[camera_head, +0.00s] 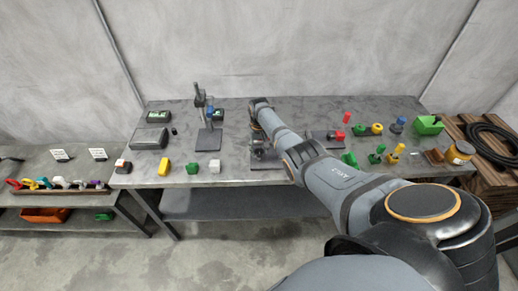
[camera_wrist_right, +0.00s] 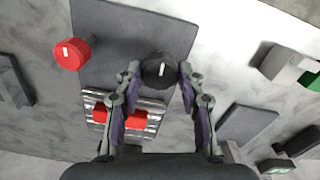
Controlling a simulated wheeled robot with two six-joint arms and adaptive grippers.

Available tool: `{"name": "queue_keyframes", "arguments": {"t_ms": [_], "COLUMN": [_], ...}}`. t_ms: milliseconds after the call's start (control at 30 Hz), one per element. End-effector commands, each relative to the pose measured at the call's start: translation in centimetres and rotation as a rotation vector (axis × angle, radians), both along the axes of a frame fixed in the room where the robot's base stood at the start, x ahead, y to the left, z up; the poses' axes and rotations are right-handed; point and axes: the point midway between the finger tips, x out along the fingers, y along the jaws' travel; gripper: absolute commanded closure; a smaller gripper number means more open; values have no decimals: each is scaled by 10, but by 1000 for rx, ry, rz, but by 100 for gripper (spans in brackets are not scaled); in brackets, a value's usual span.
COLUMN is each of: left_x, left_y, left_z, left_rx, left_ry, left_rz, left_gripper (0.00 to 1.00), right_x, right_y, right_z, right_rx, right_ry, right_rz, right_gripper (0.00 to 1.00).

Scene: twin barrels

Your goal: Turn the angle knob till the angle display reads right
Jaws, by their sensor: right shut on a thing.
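A round black knob (camera_wrist_right: 157,63) with a white pointer mark stands on a dark plate (camera_wrist_right: 115,35) in the right wrist view. The mark runs nearly straight along the picture's height. My right gripper (camera_wrist_right: 160,75) has its two fingers on either side of the knob and is shut on it. In the head view my right arm reaches over the table and hides most of that spot. A small box with a green display (camera_head: 158,116) stands at the table's back left; its reading is too small to make out. My left gripper is not in view.
A red knob (camera_wrist_right: 72,53) stands left of the black one, on the plate's edge side. Red blocks (camera_wrist_right: 135,119) sit on a ribbed metal piece close below the fingers. The grey table (camera_head: 235,170) carries a stand (camera_head: 198,95) and several coloured parts on the right.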

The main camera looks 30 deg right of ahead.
Motion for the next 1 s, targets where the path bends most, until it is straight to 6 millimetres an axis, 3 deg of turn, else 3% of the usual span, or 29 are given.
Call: {"name": "queue_keyframes", "arguments": {"t_ms": [700, 733, 867, 1000], "left_x": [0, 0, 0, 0], "left_y": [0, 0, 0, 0], "left_z": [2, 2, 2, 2], "left_rx": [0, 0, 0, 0], "left_ry": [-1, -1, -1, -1], "left_rz": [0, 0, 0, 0], "left_gripper": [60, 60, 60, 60], "right_x": [2, 2, 1, 1], "right_y": [-1, -1, -1, 0], "right_z": [2, 2, 1, 1], "right_rx": [-2, -2, -1, -1], "right_ry": [-6, -6, -4, -3], "right_rz": [-66, -66, -66, -66], "right_gripper": [93, 57, 40, 38]}}
